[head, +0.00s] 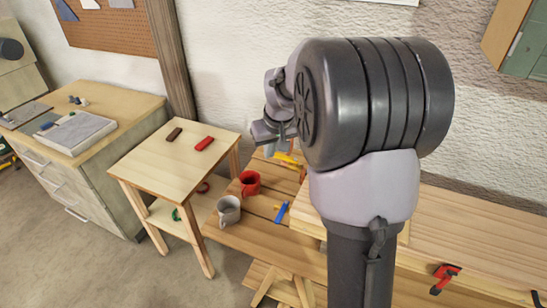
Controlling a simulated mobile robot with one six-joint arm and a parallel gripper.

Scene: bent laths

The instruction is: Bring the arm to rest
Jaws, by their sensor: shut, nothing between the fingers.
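My arm rises large in the right middle of the head view, folded, with its dark rounded joint toward the camera. My gripper (272,143) shows small and partly hidden at the left of that joint. It is shut, with nothing seen in it. It appears in front of the wall and the back of the low wooden table, apart from the things there as far as I can tell.
A low table (262,239) bears a red mug (250,183), a grey mug (229,210) and a blue tool (282,212). A side table (160,164) holds dark and red blocks. Floor is clear at left.

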